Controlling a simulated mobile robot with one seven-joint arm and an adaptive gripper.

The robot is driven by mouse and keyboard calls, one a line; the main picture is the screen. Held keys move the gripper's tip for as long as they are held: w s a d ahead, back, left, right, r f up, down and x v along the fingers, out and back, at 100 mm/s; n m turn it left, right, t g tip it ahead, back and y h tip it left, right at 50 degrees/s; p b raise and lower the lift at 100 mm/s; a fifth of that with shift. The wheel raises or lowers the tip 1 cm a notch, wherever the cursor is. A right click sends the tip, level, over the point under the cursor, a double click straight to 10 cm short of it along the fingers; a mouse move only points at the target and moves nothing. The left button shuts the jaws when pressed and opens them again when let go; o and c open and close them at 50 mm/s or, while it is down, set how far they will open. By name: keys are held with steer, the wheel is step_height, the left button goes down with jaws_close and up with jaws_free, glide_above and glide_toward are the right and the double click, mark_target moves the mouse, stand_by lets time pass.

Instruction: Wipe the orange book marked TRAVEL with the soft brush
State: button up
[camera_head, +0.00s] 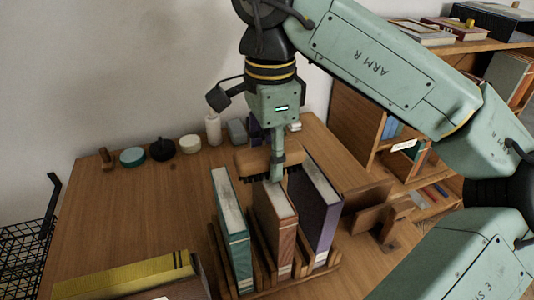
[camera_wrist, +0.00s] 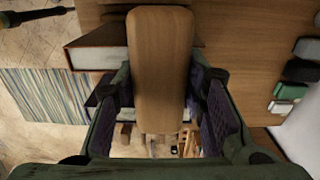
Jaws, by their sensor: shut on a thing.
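My gripper (camera_head: 277,168) is shut on the soft brush (camera_head: 262,158), a wooden block with dark bristles pointing down. In the wrist view the brush (camera_wrist: 160,55) lies between both fingers (camera_wrist: 160,95). An orange-brown book (camera_head: 283,232) stands upright in the middle of a wooden rack; I cannot read its marking. The brush is over the far end of this book's top. I cannot tell whether the bristles touch it. A reddish-brown book with pale pages (camera_wrist: 98,48) shows left of the brush in the wrist view.
A teal book (camera_head: 236,245) and a purple book (camera_head: 325,210) flank the orange-brown one in the rack (camera_head: 300,279). A yellow book (camera_head: 125,276) lies front left. Small jars and blocks line the wall edge. Shelves (camera_head: 365,135) stand right. The table's left middle is clear.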

steer(key=shift+w+d, duration=0.25)
steer(key=shift+d, duration=0.5)
steer(key=shift+r, duration=0.1)
step_height(320, 180, up, 6)
steer(key=p, duration=0.5)
